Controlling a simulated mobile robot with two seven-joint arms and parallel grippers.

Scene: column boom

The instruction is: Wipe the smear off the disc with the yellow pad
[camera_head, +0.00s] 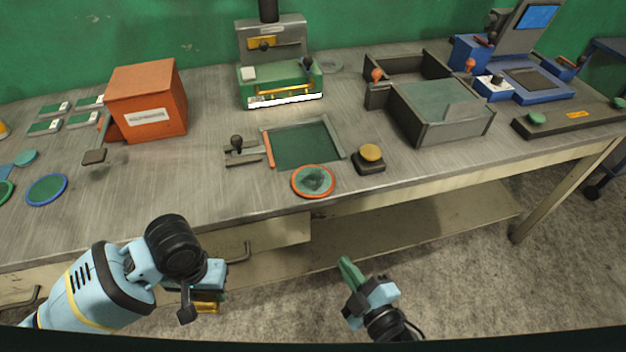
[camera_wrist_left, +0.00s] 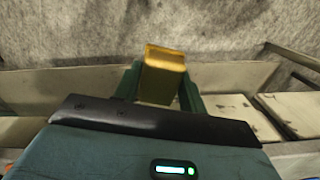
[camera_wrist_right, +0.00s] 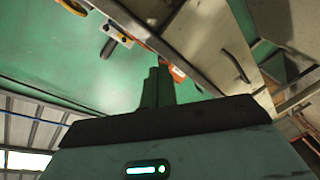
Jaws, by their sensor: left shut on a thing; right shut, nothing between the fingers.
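The yellow pad (camera_wrist_left: 163,80) is a block between the two fingers of my left gripper (camera_wrist_left: 160,90), which is shut on it. In the head view the pad (camera_head: 207,307) is mostly hidden under my left gripper (camera_head: 208,292), in front of the bench's front edge. The disc (camera_head: 313,181) has an orange rim and a green face with a darker smear. It lies flat near the bench's front edge, up and to the right of my left gripper and well apart from it. My right gripper (camera_head: 352,274) is shut and empty, in front of the bench below the disc; its closed fingers (camera_wrist_right: 157,87) show in the right wrist view.
A dark box with a yellow button (camera_head: 370,153) stands right of the disc. Behind it is a green panel (camera_head: 303,146) with a small lever (camera_head: 238,146) beside it. A blue-rimmed disc (camera_head: 47,189) and orange box (camera_head: 147,100) are left. Bare bench (camera_head: 215,185) lies between.

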